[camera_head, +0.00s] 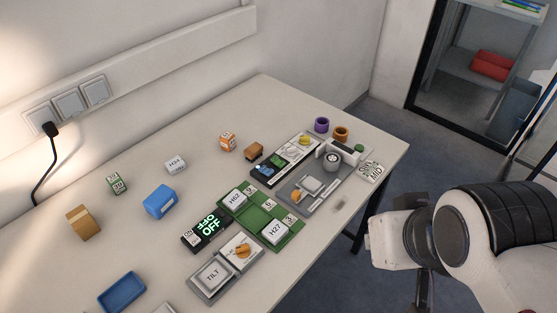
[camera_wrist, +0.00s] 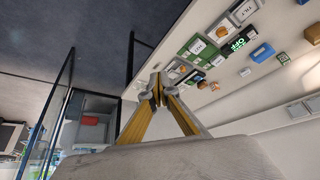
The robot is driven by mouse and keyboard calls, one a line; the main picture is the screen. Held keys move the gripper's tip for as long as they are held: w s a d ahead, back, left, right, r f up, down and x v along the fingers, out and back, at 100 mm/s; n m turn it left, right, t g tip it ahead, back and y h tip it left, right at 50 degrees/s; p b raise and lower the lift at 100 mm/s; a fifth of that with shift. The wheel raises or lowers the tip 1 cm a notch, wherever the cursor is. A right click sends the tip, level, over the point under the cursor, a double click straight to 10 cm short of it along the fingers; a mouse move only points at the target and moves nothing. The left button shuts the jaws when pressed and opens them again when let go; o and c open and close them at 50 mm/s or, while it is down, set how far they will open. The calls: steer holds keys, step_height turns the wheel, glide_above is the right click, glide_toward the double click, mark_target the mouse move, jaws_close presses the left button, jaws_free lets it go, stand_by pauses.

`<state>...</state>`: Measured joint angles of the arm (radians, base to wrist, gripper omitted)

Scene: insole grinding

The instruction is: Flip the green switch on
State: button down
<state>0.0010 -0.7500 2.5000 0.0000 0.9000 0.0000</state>
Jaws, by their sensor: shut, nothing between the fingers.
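A black switch box (camera_head: 205,232) sits on the table in the head view, with a lit green face reading OFF and a smaller part marked ON. It also shows in the wrist view (camera_wrist: 238,44). A dark panel (camera_head: 285,160) farther back carries small blue, green and yellow parts; the positions of its controls are too small to tell. My gripper (camera_wrist: 156,90) is shut and empty in the wrist view, its tips together, apart from the switch box. In the head view my wrist is off the table's right edge and the fingertips cannot be made out.
A green tray (camera_head: 262,217) with white labelled blocks lies beside the switch box. A grey TILT unit (camera_head: 212,277) is in front. A grey device (camera_head: 312,187), blue box (camera_head: 159,202) and blue tray (camera_head: 121,291) are also on the table.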

steer(key=w+d+f+n+h, duration=0.1)
steer(key=w+d+f, duration=0.35)
steer(key=w, duration=0.45)
steer(key=w+d+f+n+h, duration=0.1)
steer(key=w+d+f, duration=0.35)
steer(key=w, duration=0.55)
steer(key=w+d+f+n+h, duration=0.1)
steer(key=w+d+f, duration=0.35)
steer(key=w, duration=0.45)
steer(key=w+a+f+n+t+y, duration=0.35)
steer(key=w+a+f+y, duration=0.2)
steer(key=w+a, duration=0.35)
steer(key=w+a+r+n+g+y, duration=0.1)
steer(key=a+r+y, duration=0.3)
steer(key=a, duration=0.6)
steer(key=shift+a+n+y, duration=0.2)
steer(key=shift+n+y, duration=0.45)
steer(key=shift+n, duration=0.1)
